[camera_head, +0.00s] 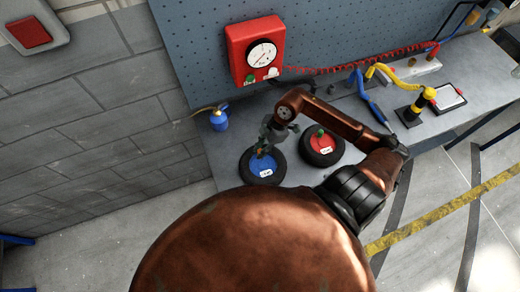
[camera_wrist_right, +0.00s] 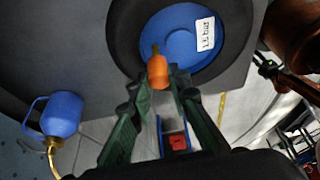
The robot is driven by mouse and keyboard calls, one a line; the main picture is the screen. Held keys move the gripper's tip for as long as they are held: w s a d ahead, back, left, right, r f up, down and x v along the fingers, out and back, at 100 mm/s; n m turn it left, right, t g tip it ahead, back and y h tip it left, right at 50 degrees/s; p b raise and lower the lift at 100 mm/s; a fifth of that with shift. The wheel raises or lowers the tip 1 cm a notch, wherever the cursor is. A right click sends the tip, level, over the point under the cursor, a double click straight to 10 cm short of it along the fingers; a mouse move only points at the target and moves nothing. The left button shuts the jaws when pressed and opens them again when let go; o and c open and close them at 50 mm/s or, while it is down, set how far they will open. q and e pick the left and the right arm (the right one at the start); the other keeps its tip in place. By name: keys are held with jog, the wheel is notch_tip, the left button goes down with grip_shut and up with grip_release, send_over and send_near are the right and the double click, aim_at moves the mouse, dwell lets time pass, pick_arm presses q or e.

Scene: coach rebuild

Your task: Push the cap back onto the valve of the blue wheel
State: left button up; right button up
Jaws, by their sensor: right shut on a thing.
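The blue wheel (camera_head: 262,166), a dark tyre with a blue hub and white label, lies on the bench in the head view. In the right wrist view the blue wheel (camera_wrist_right: 187,42) is at the top, with a brass valve (camera_wrist_right: 155,48) standing on its hub. My right gripper (camera_head: 264,148) is over this wheel. In the wrist view its green fingers (camera_wrist_right: 166,80) are shut on an orange cap (camera_wrist_right: 157,72). The cap appears right by the valve's end; I cannot tell whether they touch. My left gripper is not in view.
A red wheel (camera_head: 321,145) lies close to the right of the blue one. A blue oil can (camera_head: 219,121) stands to the left. A red gauge box (camera_head: 257,52) hangs on the pegboard. A yellow and black tool (camera_head: 413,109) stands farther right on the bench.

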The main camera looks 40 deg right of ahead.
jog(key=shift+f+b, duration=0.35)
jog(key=shift+f, duration=0.75)
jog(key=o, duration=0.9)
jog(key=shift+d+r, duration=0.1)
jog(key=shift+r, duration=0.15)
jog(key=v, duration=1.1)
jog(key=shift+r, duration=0.25)
jog(key=shift+s+d, duration=0.1)
jog(key=shift+d, duration=0.05)
